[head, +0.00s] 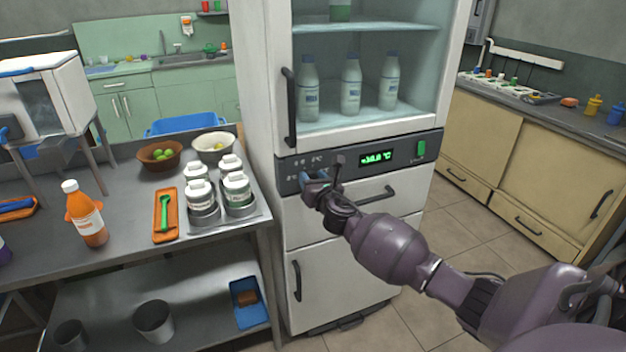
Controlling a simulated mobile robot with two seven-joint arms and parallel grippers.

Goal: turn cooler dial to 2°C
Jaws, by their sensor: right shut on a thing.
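The cooler (340,230) is a tall white cabinet with a glass-fronted upper part and a dark control panel (400,165) across its middle. A green display (377,158) on the panel shows a positive reading in °C; its digits are too small to read surely. My right gripper (319,180) reaches in from the lower right and is shut at the left part of the panel, on the dial. The dial is mostly hidden by the fingers, so its pointing direction cannot be told. A green switch (421,149) sits at the panel's right. My left gripper is out of view.
White bottles (351,85) stand inside the cooler. Black handles (290,108) stick out from its doors and drawer. Left is a metal table (120,235) with an orange bottle (84,214), lidded white jars (237,187) and bowls (160,155). The floor at right is clear.

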